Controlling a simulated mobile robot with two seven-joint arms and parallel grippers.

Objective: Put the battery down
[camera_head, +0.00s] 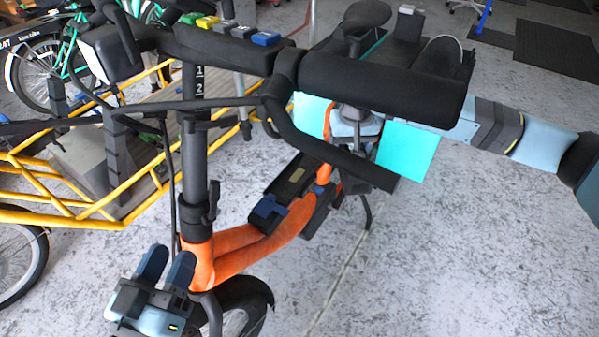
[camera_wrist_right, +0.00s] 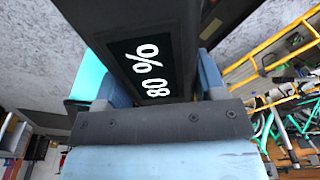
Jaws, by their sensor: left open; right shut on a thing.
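A dark battery (camera_wrist_right: 128,45) with a white "80 %" label fills the upper middle of the right wrist view. My right gripper (camera_wrist_right: 160,78) is shut on it, with a blue finger on each side. In the head view my right arm comes in from the right and passes behind the black handlebar (camera_head: 375,85), which hides most of the gripper and battery. The orange bike frame (camera_head: 245,247) carries a black holder (camera_head: 290,187) with blue parts below the handlebar. My left gripper (camera_head: 166,264) is open and empty at the lower left, in front of the orange frame.
Turquoise panels (camera_head: 408,152) show behind the handlebar. Coloured blocks (camera_head: 228,28) sit on a black bar at the top. A yellow cargo rack (camera_head: 60,213) stands at the left, with bikes behind it. The grey floor (camera_head: 480,250) at the lower right is clear.

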